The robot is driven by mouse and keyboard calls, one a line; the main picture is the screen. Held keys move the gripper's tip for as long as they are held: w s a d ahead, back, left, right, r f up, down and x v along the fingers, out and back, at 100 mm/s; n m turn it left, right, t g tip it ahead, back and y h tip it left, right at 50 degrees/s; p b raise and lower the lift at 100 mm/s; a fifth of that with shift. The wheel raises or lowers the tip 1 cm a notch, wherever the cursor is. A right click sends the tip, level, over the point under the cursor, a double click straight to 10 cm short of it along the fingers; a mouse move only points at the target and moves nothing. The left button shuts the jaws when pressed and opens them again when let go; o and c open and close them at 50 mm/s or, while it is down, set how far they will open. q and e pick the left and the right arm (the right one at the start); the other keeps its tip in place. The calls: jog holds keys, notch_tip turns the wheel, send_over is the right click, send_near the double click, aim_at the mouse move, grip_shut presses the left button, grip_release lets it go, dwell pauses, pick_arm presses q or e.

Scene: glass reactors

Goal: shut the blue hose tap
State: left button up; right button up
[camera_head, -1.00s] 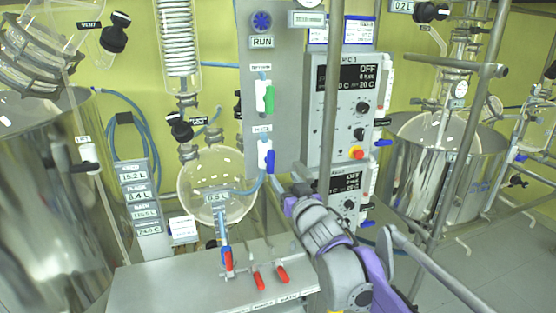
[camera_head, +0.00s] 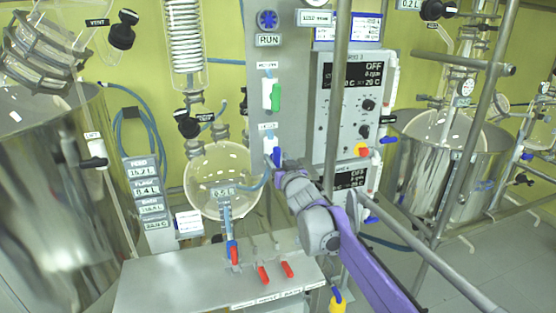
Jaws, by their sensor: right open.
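The blue hose tap is a white valve body (camera_head: 268,144) with a blue handle (camera_head: 277,156), low on the grey panel left of the control boxes. A blue hose (camera_head: 253,184) runs from it down to the left. My right gripper (camera_head: 279,165) reaches in from the lower right, its tip at the blue handle and partly covering it. The jaws are open; whether they touch or straddle the handle I cannot tell. The handle appears to hang roughly upright beside the valve body. My left gripper is not in view.
A tap with a green handle (camera_head: 275,97) sits above on the same panel. A metal post (camera_head: 336,110) stands close to the right of my gripper. A round glass flask (camera_head: 205,175) is at the left. Red-handled taps (camera_head: 264,274) are on the steel bench (camera_head: 180,285) below.

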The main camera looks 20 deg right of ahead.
jog(key=shift+c, duration=0.3)
grip_shut()
jog(key=m+b, duration=0.1)
jog(key=m, duration=0.2)
jog(key=shift+d+f+b, duration=0.1)
jog(key=shift+b, duration=0.25)
jog(key=m+b, duration=0.1)
jog(key=m, duration=0.3)
jog(key=shift+d+m+b, duration=0.1)
jog(key=shift+m+b, duration=0.2)
jog(key=m+b, duration=0.1)
jog(key=m, duration=0.3)
jog(key=shift+f+m, duration=0.15)
jog(key=shift+m, duration=0.15)
jog(key=m+b, duration=0.1)
jog(key=m, duration=0.3)
jog(key=shift+d+m, duration=0.1)
jog(key=shift+m, duration=0.3)
